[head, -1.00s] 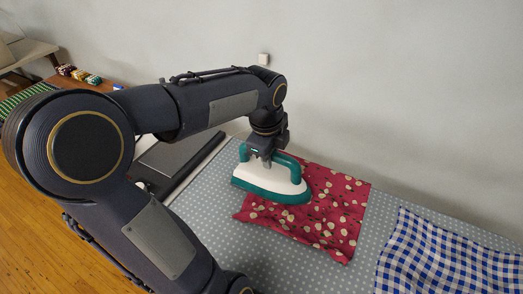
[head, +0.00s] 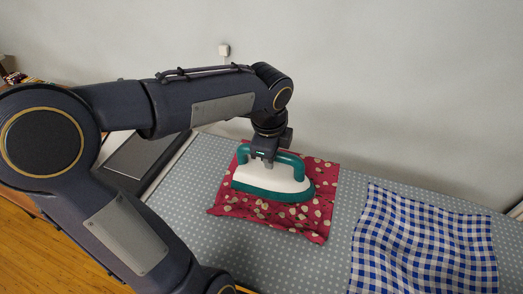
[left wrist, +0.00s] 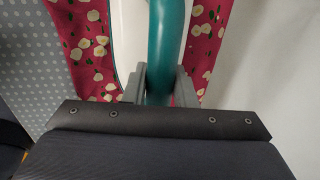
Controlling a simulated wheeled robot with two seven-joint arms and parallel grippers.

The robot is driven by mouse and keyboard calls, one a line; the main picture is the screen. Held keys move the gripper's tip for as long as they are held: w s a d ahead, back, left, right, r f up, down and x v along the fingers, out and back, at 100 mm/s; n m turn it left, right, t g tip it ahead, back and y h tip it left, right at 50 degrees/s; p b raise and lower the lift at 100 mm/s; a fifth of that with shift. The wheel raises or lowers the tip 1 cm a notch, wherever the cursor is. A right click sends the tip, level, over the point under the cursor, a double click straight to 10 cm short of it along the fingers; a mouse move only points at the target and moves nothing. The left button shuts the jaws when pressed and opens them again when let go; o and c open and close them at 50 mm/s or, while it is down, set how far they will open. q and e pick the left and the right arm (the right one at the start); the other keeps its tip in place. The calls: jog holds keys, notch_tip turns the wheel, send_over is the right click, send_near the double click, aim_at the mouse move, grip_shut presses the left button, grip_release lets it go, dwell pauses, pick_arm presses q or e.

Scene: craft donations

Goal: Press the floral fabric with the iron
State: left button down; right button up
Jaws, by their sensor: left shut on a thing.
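The iron (head: 272,183), white with a teal handle and teal base edge, sits flat over the floral fabric (head: 311,223), apparently touching it. The fabric is red with cream flowers and lies on the dotted grey board. My left gripper (head: 264,158) is shut on the iron's teal handle from above. In the left wrist view the handle (left wrist: 166,45) runs between the fingers (left wrist: 160,88), with the floral fabric (left wrist: 85,42) showing on both sides. The part of the fabric beneath the iron is hidden. My right gripper is in neither view.
A blue and white checked cloth (head: 424,243) lies on the dotted board (head: 208,160) to the right, with a bare strip between it and the floral fabric. A dark flat panel (head: 146,155) is at the board's left end. The wall is close behind.

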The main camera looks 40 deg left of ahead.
pick_arm(q)
jog(key=shift+w+d, duration=0.15)
jog(key=shift+d, duration=0.2)
dwell(0.3)
jog(key=shift+w+d, duration=0.35)
jog(key=shift+d, duration=0.95)
jog(key=shift+w+d, duration=0.3)
jog(key=shift+d, duration=1.05)
jog(key=shift+w+d, duration=0.35)
jog(key=shift+d, duration=0.95)
jog(key=shift+w+d+f, duration=0.1)
jog(key=shift+w+d, duration=0.15)
jog(key=shift+d, duration=0.65)
jog(key=shift+w+d+r, duration=0.1)
jog(key=shift+w+d, duration=0.2)
jog(key=shift+d, duration=0.55)
jog(key=shift+w+d+f, duration=0.1)
jog(key=shift+w+d, duration=0.15)
jog(key=shift+d, duration=0.65)
jog(key=shift+p, duration=0.35)
notch_tip(320, 180, up, 3)
jog(key=shift+f+p, duration=0.1)
jog(key=shift+p, duration=1.05)
